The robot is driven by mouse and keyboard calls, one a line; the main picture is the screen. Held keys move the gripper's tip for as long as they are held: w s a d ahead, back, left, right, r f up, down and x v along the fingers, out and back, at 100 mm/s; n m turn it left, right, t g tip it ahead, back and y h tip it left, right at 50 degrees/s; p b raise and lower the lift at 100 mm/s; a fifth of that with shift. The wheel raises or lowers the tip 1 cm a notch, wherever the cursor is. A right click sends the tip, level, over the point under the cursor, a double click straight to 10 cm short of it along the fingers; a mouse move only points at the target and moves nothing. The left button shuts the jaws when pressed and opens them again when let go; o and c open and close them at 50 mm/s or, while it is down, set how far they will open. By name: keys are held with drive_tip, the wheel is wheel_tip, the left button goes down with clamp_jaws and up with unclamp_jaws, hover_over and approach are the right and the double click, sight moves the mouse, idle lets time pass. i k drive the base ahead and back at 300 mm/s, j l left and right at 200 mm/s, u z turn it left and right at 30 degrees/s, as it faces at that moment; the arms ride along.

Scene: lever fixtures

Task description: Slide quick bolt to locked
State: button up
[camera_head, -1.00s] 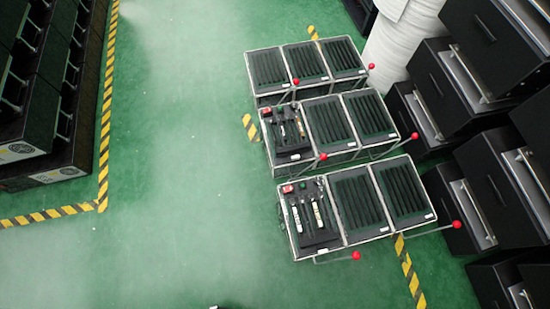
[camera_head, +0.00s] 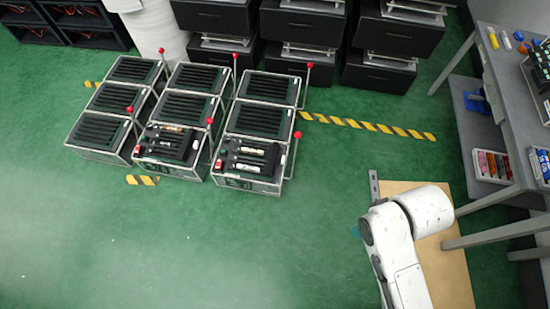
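I cannot pick out the quick bolt for certain. A tan board (camera_head: 452,268) lies or stands at the lower right, partly hidden by my white arm. A narrow grey metal strip (camera_head: 374,186) is at the board's upper left edge; it is too small to tell whether it belongs to a bolt. My arm reaches in from the bottom right, in front of the board. Its fingers do not show.
Black crates with red-knobbed levers (camera_head: 262,121) stand at the upper left. Black drawer units (camera_head: 400,37) line the back. A grey workbench (camera_head: 510,110) with a shelf of coloured items (camera_head: 492,166) is at the right. The green floor at the lower left is clear.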

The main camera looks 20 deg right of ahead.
sight(274, 160)
drive_tip(key=i+j, duration=0.25)
drive_tip(key=i, duration=0.25)
drive_tip(key=i+j+u, duration=0.15)
drive_tip(key=i, duration=0.3)
drive_tip(key=j, duration=0.1)
